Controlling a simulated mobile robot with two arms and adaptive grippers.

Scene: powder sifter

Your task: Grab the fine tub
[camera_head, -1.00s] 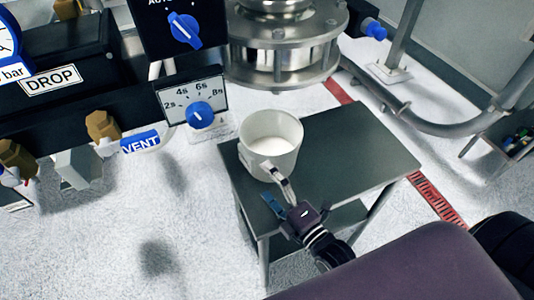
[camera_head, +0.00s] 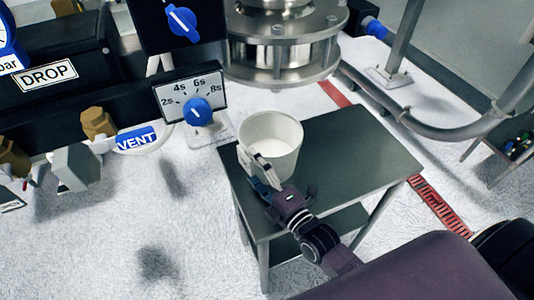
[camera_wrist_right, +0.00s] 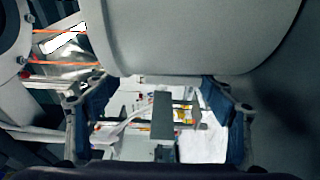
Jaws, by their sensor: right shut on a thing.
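The fine tub (camera_head: 270,135) is a white, round, open tub with white powder inside. It stands upright on a small dark grey table (camera_head: 345,160), near its left side. My right gripper (camera_head: 258,170) is at the tub's near left side and is shut on it; the exact grip is partly hidden. In the right wrist view the tub (camera_wrist_right: 200,40) fills the top as a large pale curved wall, with the dark blue finger pads of my right gripper (camera_wrist_right: 165,115) below it on both sides. My left gripper is not in view.
A steel sifter outlet with a flange (camera_head: 280,65) hangs behind the tub. A dial panel (camera_head: 190,97) and a black DROP unit (camera_head: 60,65) stand at the left. The right part of the tabletop is clear.

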